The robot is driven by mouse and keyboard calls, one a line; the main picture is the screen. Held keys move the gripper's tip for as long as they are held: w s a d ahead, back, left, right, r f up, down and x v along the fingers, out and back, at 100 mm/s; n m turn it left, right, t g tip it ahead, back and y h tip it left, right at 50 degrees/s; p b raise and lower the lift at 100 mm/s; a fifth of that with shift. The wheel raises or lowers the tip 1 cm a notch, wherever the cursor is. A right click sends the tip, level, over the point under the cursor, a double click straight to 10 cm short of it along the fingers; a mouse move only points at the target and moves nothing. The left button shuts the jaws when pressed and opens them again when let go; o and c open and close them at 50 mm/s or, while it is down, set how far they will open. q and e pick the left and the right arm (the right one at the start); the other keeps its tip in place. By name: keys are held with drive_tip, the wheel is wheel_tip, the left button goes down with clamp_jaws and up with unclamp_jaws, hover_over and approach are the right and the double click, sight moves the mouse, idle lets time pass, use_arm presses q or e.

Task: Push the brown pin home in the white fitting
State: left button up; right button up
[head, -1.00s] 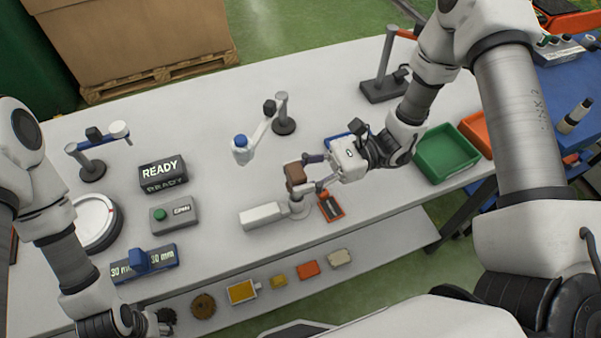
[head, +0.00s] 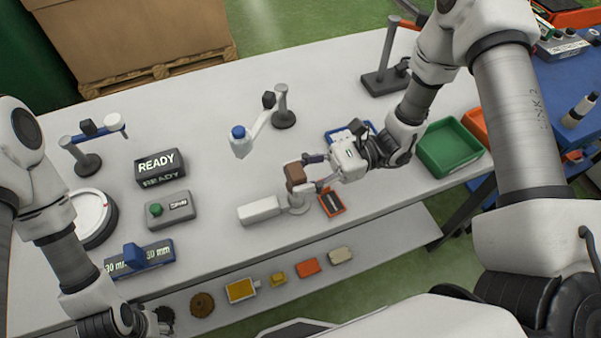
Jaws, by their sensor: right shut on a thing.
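A brown block-like piece (head: 295,173), which I take as the brown pin, is between the fingers of my right gripper (head: 303,173). The gripper is shut on it, reaching in from the right. Below it stands a small grey-white post on a round base (head: 298,208). A white block-shaped part (head: 259,210), seemingly the white fitting, lies just left of that post. I cannot tell how deep the pin sits or whether it touches the fitting. My left arm hangs at the lower left, and its fingers do not show.
A READY sign (head: 160,167), a green-button box (head: 170,210), a 30 mm gauge (head: 140,257) and a white round dial (head: 90,217) stand at left. An orange-edged tray (head: 332,204) is close right of the post. A green bin (head: 450,148) stands farther right.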

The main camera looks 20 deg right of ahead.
drive_tip(key=shift+f+b, duration=0.6)
drive_tip(key=shift+f, duration=0.1)
drive_tip(key=o, duration=1.4)
drive_tip(key=shift+c, duration=0.2)
drive_tip(key=d, duration=1.2)
drive_tip(key=shift+w, duration=0.2)
